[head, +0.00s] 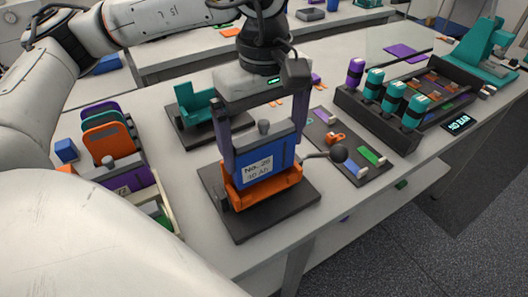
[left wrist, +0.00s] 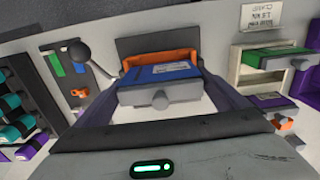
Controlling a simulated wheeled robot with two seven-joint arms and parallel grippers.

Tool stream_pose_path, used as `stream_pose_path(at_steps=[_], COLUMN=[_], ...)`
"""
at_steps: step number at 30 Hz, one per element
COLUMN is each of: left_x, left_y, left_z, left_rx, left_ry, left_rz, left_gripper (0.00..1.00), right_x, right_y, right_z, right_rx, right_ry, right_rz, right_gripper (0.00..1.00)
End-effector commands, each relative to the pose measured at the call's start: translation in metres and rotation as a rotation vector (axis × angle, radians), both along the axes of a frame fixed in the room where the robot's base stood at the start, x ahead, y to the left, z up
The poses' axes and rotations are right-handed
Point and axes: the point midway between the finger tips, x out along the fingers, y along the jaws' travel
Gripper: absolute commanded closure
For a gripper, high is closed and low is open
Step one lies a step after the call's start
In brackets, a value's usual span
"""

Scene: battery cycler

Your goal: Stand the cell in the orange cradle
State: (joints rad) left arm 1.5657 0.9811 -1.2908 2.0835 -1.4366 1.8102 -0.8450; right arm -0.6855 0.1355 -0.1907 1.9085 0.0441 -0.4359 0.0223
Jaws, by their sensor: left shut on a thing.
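The blue cell (head: 262,160), with a white label and a grey top with a knob, stands upright in the orange cradle (head: 264,190). Its lower edge is hidden behind the cradle's front wall, so I cannot tell whether it touches the bottom. My left gripper (head: 266,146) is above it, its two fingers shut on the cell's sides. In the left wrist view the cell (left wrist: 158,74) lies between the fingers, with the orange cradle (left wrist: 160,60) around its far side. My right gripper is not in view.
A lever with a black ball knob (head: 339,153) sticks out right of the orange cradle. A teal cradle (head: 197,105) stands behind it. A rack of teal and purple cylinders (head: 372,115) is at right. A bin with coloured plates (head: 108,140) is at left.

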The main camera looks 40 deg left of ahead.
Motion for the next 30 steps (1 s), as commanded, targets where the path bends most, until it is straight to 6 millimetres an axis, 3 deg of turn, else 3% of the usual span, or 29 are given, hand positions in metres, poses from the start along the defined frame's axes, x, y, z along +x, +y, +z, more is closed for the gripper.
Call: stream_pose_path(at_steps=[6, 19, 20, 30], left_x=[-0.001, 0.0, 0.0, 0.0], left_y=[0.0, 0.0, 0.0, 0.0], left_z=[-0.027, -0.035, -0.034, -0.028], left_rx=[0.0, 0.0, 0.0, 0.0], left_ry=[0.001, -0.002, 0.001, 0.001], left_rz=[-0.001, -0.001, -0.001, -0.001], left_gripper=[0.51, 0.51, 0.01, 0.0], right_x=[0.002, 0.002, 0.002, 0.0], right_y=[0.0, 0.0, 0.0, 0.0], right_z=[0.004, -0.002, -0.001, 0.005], right_rx=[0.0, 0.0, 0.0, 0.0], right_ry=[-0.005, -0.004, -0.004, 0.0], right_rz=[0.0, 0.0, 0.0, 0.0], right_gripper=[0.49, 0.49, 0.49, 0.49])
